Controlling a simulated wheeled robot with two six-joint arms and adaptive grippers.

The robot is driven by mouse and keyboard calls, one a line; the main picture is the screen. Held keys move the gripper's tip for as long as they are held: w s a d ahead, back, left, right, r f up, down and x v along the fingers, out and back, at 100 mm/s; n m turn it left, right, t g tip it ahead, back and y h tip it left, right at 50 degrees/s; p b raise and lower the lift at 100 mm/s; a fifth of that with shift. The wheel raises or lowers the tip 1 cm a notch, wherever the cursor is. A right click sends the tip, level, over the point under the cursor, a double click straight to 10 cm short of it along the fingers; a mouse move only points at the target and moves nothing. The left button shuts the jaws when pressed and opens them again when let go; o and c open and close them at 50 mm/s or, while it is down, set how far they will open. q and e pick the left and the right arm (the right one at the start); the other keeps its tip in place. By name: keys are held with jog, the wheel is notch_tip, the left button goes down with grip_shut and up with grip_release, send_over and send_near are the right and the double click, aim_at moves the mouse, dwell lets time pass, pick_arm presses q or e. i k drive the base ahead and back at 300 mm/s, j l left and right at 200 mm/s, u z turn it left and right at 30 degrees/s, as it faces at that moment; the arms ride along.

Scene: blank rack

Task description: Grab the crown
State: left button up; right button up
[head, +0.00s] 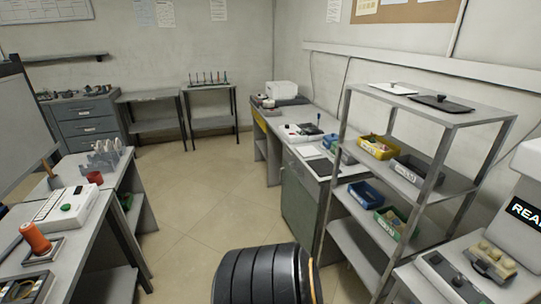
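I cannot make out a crown for certain in the head view; it is too small to tell or hidden. Small pale pieces (493,256) lie in a holder on the right-hand bench, but I cannot tell what they are. Neither of my grippers is in view.
A metal shelf rack (437,115) on the right holds yellow, grey, blue and green bins. A bench with a white device (65,207) and an orange-handled tool (35,237) stands at left. A long counter (300,118) runs along the back right. The tiled floor (195,200) between is clear.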

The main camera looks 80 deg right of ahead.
aim_at(496, 252)
jog(key=z, duration=4.6)
jog(key=i+j+z, duration=0.1)
jog(key=j, duration=0.2)
jog(key=i+j+z, duration=0.15)
jog(key=j, duration=0.2)
jog(key=j+z, duration=0.1)
jog(key=j, duration=0.25)
jog(key=i, duration=0.05)
